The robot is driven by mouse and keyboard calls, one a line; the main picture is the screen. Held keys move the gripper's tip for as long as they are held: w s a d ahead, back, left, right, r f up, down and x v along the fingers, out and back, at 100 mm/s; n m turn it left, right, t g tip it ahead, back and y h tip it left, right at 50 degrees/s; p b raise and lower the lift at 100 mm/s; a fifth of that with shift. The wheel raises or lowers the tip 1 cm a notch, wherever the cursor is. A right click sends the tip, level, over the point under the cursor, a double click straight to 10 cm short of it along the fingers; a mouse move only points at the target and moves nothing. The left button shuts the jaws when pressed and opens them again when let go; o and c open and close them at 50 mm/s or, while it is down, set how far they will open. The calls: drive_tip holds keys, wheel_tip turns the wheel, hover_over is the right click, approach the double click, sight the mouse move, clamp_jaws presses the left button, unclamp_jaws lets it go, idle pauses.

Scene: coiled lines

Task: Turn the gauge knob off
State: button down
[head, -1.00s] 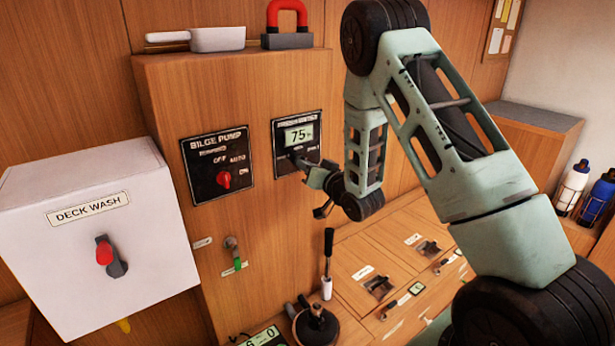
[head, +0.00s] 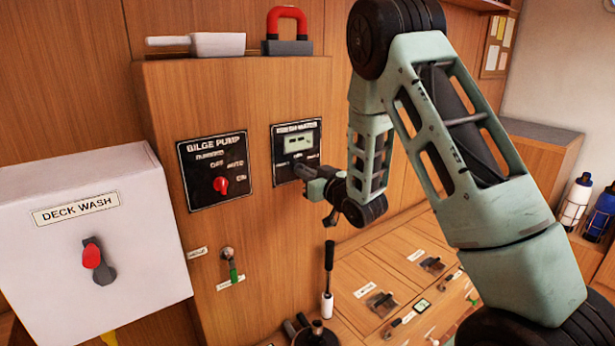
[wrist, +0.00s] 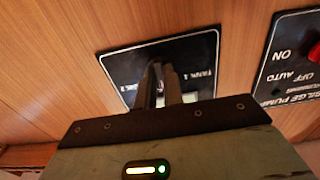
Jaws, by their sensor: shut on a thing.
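The gauge panel (head: 297,128) is a black plate on the wooden cabinet, with lettering that looks like "FRESH WATER". Its small display (head: 299,142) is blank. My gripper (head: 303,169) is at the lower part of this plate, its fingers shut on the gauge knob. The knob itself is hidden by the fingers in both views. In the wrist view the panel (wrist: 205,55) is upside down, with tank lettering on either side of my nearly closed fingers (wrist: 162,80), which reach its face.
The bilge pump panel (head: 215,170) with a red knob (head: 220,185) is just left. A white deck wash box (head: 60,240) with a red-tipped lever (head: 91,255) stands nearer on the left. A green-tipped lever (head: 232,270) and a black upright handle (head: 329,257) are below.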

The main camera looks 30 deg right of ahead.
drive_tip(key=c, duration=1.5)
unclamp_jaws()
drive_tip(key=shift+s, duration=0.15)
drive_tip(key=s, duration=0.3)
drive_tip(key=s+p, duration=0.1)
drive_tip(key=s, duration=0.2)
drive_tip(key=s+p, duration=0.1)
drive_tip(key=s, duration=0.1)
drive_tip(key=shift+s+d+r, duration=0.2)
drive_tip(key=shift+s+r, duration=0.05)
drive_tip(key=shift+s, duration=0.15)
drive_tip(key=shift+p, duration=0.7)
drive_tip(key=shift+s+d+f+p, duration=0.1)
drive_tip(key=shift+s+f+p, duration=0.05)
drive_tip(key=shift+s+p, duration=2.2)
drive_tip(key=shift+s+f+p, duration=0.1)
drive_tip(key=shift+s+p, duration=1.7)
drive_tip(key=shift+p, duration=1)
